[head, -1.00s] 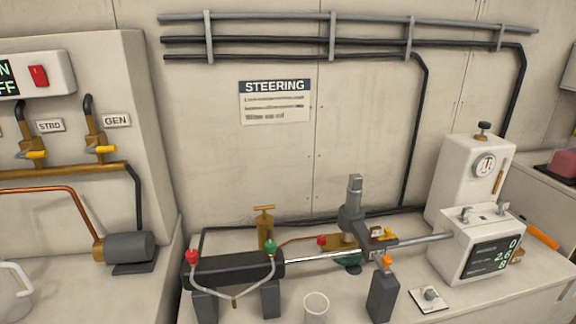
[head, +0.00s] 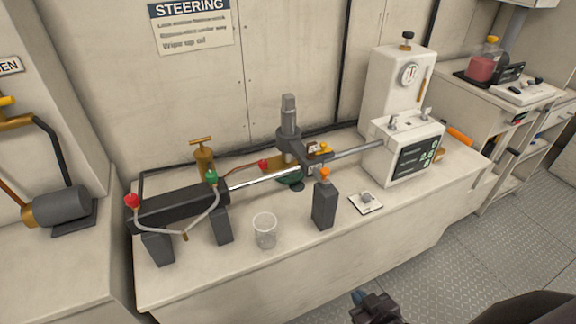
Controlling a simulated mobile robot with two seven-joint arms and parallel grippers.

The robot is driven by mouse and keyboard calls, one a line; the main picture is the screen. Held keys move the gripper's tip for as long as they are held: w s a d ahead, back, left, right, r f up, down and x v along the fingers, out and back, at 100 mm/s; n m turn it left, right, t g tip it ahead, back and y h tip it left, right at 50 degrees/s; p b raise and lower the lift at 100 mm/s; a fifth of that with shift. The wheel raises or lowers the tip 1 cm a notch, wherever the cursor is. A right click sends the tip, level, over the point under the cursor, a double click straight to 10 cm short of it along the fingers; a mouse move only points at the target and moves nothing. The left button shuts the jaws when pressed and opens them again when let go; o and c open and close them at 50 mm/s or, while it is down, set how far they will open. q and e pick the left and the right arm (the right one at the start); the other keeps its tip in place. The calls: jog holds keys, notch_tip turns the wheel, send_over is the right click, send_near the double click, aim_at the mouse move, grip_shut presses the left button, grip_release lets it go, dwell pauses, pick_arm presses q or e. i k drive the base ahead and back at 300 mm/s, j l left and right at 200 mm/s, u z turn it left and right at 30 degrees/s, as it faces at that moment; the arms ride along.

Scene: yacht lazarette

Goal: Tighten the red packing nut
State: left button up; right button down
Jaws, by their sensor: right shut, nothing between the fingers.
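Two red parts show in the head view, and I cannot tell which is the packing nut. One red fitting (head: 132,201) sits on the left end of the dark steering cylinder (head: 180,207), joined to a pale hose. A smaller red knob (head: 263,165) is behind the rod, near a copper pipe. My right gripper (head: 359,296) is at the bottom of the view, in front of the bench and well away from both. It is shut and empty. My left gripper is out of view.
A green fitting (head: 211,177) is on the cylinder's right part. A clear cup (head: 264,231), a dark block with an orange top (head: 324,204) and a small switch plate (head: 366,202) stand along the bench front (head: 200,285). A white instrument box (head: 405,150) is on the right.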

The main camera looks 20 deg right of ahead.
aim_at(263, 163)
jog(key=k+l+z, duration=0.1)
jog(key=l+z, duration=0.15)
jog(key=z, duration=0.2)
jog(key=l+z, duration=0.25)
jog(key=z, duration=0.2)
jog(key=l+z, duration=0.3)
jog(key=z, duration=0.15)
jog(key=k, duration=0.05)
